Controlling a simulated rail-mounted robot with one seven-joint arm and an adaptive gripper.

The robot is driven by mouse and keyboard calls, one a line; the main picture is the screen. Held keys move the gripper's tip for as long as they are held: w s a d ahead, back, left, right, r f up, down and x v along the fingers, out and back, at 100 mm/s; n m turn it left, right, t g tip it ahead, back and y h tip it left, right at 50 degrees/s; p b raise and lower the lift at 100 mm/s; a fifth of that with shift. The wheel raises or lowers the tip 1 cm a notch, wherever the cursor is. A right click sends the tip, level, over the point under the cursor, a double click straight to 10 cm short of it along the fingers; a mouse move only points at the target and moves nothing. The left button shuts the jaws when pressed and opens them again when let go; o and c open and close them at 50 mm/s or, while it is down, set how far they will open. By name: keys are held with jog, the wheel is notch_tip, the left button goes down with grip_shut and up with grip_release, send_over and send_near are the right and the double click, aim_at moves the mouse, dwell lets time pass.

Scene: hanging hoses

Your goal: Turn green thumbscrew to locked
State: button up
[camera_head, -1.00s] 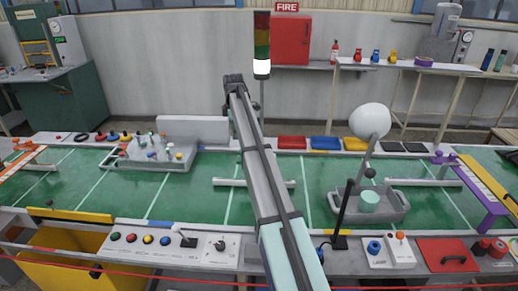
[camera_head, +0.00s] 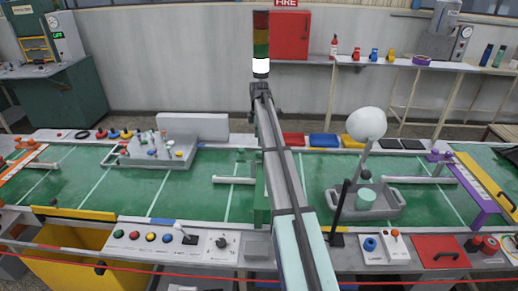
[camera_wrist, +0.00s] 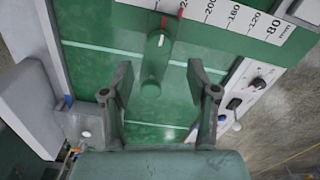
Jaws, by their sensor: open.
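In the camera_wrist view a green thumbscrew (camera_wrist: 157,45) with a short white line on its face stands near the top centre. My gripper (camera_wrist: 159,66) is open and empty. Its two fingers are well apart to the left and right, with the thumbscrew in the gap just beyond the tips. Contact is not visible. In the camera_head view my arm hides the gripper.
A white strip with printed numbers (camera_wrist: 238,18) runs along the upper right of the wrist view. A panel with a black knob (camera_wrist: 258,84) lies to the right. In the head view a grey tray (camera_head: 392,207) and a bottle tray (camera_head: 130,162) stand on the green table.

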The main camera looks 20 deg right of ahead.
aim_at(259, 152)
notch_tip(259, 152, down, 7)
jog(key=shift+p, duration=0.8)
grip_shut()
